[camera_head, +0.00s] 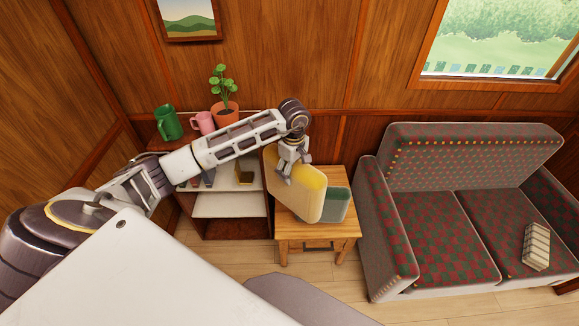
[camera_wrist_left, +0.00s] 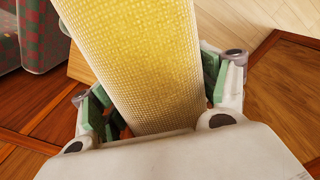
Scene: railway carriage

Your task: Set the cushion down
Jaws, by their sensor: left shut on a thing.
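A yellow cushion (camera_head: 298,188) with a cream edge hangs tilted from my left gripper (camera_head: 290,168). The gripper is shut on its upper edge. In the left wrist view the yellow cushion (camera_wrist_left: 145,60) runs between the two green-padded fingers of my left gripper (camera_wrist_left: 155,110). The cushion is over a small wooden side table (camera_head: 318,230). I cannot tell whether its lower edge touches the tabletop. A green cushion (camera_head: 335,206) shows partly behind it at the table's right side. My right gripper is not in view.
The left sofa seat is bare.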

